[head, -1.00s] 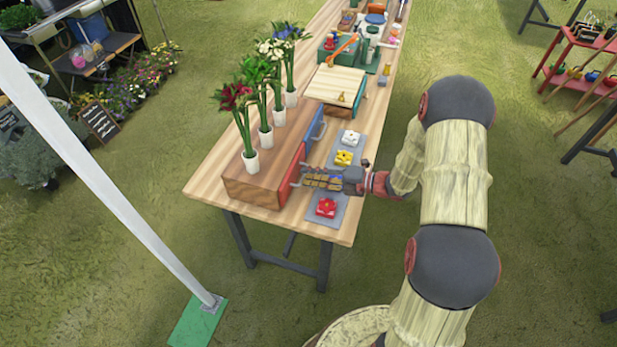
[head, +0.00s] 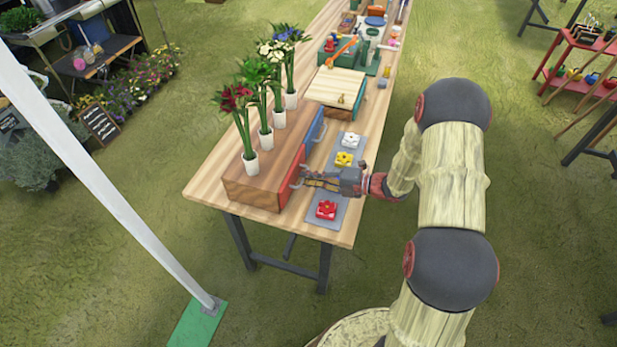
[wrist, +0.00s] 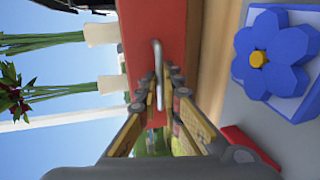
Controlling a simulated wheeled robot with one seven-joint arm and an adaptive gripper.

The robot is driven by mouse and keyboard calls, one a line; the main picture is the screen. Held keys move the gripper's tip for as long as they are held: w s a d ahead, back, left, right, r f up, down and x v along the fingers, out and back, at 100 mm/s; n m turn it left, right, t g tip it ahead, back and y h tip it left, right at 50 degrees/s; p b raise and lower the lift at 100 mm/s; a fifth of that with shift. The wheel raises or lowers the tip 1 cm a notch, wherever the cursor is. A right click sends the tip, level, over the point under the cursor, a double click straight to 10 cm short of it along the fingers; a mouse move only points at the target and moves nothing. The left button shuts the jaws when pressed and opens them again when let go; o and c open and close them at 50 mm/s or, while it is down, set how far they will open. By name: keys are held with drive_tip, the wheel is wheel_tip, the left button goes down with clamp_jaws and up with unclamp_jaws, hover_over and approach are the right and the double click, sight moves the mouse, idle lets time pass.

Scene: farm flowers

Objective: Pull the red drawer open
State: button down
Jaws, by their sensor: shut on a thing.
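The wooden drawer box (head: 252,190) stands near the table's front-left end. The red drawer (head: 293,175) faces right and looks flush with the blue drawer (head: 316,130) beside it. The red front (wrist: 150,35) also shows in the wrist view, with its silver bar handle (wrist: 157,60). My gripper (head: 305,181) reaches the red front from the right. In the wrist view its fingertips (wrist: 160,90) are closed together on the handle's lower part. The rest of the handle stands clear of the fingers.
Vases with flowers, such as the nearest one (head: 251,162), stand on the box. A wood-topped box (head: 335,87) stands behind.

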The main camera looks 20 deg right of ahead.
idle(0.6)
drive_tip(key=p+v, duration=0.2)
drive_tip(key=v, duration=0.1)
drive_tip(key=f+p+v, duration=0.1)
drive_tip(key=p+v, duration=0.1)
drive_tip(key=v, duration=0.2)
drive_tip(key=f+p+v, duration=0.1)
drive_tip(key=p+v, duration=0.1)
drive_tip(key=v, duration=0.2)
drive_tip(key=shift+s+d+p, duration=0.2)
drive_tip(key=shift+d+p, duration=0.1)
drive_tip(key=shift+s+d+f, duration=0.15)
drive_tip(key=shift+s+f, duration=0.05)
drive_tip(key=c, duration=2.1)
unclamp_jaws()
drive_tip(key=shift+o, duration=0.6)
drive_tip(key=v, duration=1.2)
